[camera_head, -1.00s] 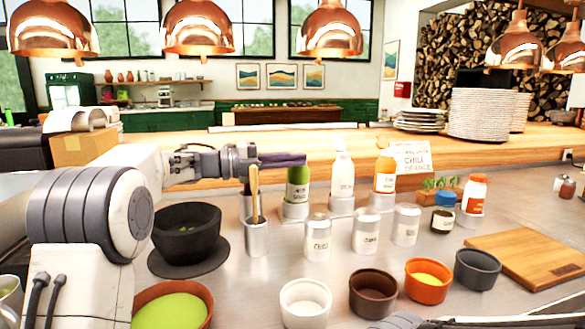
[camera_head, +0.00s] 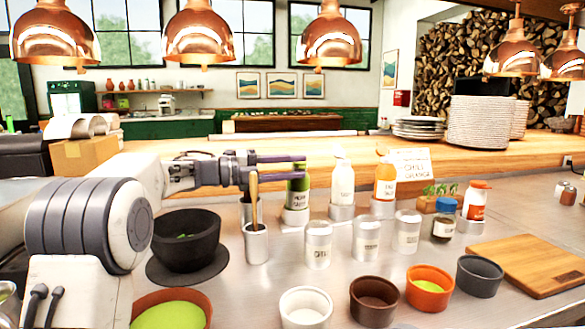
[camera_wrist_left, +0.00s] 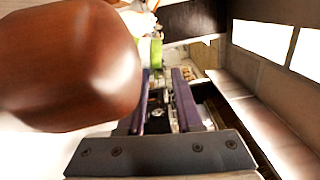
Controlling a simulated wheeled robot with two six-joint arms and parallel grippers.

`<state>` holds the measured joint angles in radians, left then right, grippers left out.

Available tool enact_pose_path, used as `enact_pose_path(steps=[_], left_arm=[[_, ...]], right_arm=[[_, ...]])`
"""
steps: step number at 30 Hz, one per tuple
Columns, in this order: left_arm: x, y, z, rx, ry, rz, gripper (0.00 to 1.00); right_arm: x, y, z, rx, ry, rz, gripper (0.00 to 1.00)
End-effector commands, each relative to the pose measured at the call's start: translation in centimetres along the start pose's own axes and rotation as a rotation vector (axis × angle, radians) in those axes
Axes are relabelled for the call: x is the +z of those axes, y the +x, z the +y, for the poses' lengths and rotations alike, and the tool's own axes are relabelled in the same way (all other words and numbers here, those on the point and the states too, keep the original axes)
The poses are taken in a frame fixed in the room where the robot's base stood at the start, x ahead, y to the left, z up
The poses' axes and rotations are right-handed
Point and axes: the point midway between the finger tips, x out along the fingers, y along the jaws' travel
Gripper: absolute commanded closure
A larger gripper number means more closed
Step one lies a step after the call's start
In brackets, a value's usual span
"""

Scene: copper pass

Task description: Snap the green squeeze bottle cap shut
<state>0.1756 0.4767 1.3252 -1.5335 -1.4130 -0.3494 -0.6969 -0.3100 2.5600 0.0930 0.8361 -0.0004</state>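The green squeeze bottle (camera_head: 297,196) stands upright in a metal holder on the steel counter in the head view. Its top is largely covered by my left gripper, so I cannot tell how its cap sits. My left gripper (camera_head: 303,165) is level, with two purple fingers apart, one above the other in the picture, their tips at the bottle's top. In the left wrist view the fingers (camera_wrist_left: 167,85) are also apart with nothing clearly between them, and a green patch (camera_wrist_left: 156,53), likely the bottle, shows beyond the tips. My right gripper is not in view.
A white bottle (camera_head: 342,184) and an orange bottle (camera_head: 384,182) stand right of the green one. A metal cup (camera_head: 256,245) with a wooden-handled utensil is just in front of my left gripper. Labelled tins and small bowls fill the front. A large brown rounded thing (camera_wrist_left: 70,65) blocks the wrist view's left.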

Motion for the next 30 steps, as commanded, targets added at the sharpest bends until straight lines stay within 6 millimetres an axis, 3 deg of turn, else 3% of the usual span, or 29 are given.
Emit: enact_pose_path(steps=[5,18,30], left_arm=[[0.1,-1.4,0.0,0.001,0.0,-0.004,0.66],[0.1,-9.3,0.0,0.0,0.0,-0.003,0.66],[0.0,-10.5,0.0,0.0,0.0,0.0,0.66]], right_arm=[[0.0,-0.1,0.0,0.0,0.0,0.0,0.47],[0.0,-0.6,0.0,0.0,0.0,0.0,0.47],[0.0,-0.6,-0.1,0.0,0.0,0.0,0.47]])
